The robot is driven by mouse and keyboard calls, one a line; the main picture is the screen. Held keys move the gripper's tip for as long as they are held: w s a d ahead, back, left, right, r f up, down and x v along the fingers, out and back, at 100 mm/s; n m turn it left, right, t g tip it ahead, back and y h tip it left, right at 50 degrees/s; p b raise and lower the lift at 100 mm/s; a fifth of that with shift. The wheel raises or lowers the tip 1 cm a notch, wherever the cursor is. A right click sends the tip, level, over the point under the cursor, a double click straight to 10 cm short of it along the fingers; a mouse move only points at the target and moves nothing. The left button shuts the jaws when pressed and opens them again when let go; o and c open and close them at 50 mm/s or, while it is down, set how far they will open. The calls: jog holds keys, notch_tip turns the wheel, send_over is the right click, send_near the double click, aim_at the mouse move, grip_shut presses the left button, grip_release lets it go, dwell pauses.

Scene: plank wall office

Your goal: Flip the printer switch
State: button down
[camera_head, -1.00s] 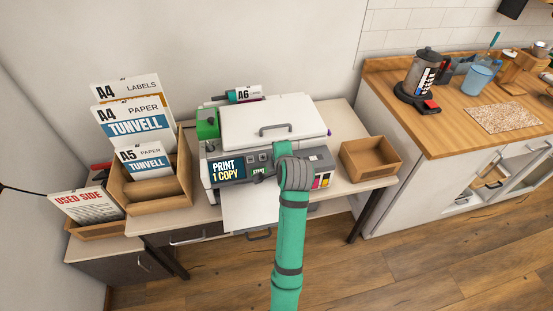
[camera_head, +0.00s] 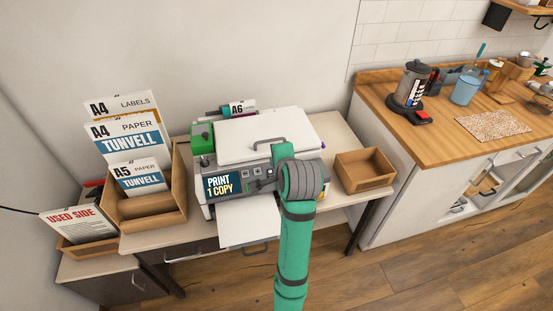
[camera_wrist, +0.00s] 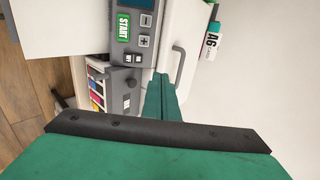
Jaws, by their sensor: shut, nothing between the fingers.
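The printer (camera_head: 265,142) stands on the desk, white with a grey front panel and a screen reading "PRINT 1 COPY" (camera_head: 221,184). I cannot tell for certain which control is the switch. My gripper (camera_wrist: 160,78) is shut and empty, with its green fingertips beside this grey section; contact is unclear. In the head view my wrist hides the fingers and the panel's right part.
A paper organiser (camera_head: 150,212) stands left of the printer, and an empty wooden tray (camera_head: 365,175) stands to its right. A white sheet (camera_head: 248,228) sticks out at the printer's front. A wooden counter (camera_head: 430,135) is at the right.

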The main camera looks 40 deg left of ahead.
jog(key=shift+s+d+r, duration=0.15)
jog(key=shift+d+r, duration=0.1)
jog(key=shift+r, duration=0.3)
jog(key=shift+s+d+r, duration=0.2)
jog(key=shift+r, duration=0.35)
jog(key=shift+s+d+r, duration=0.15)
jog(key=shift+d+r, duration=0.1)
jog(key=shift+r, duration=0.3)
jog(key=shift+d, duration=0.1)
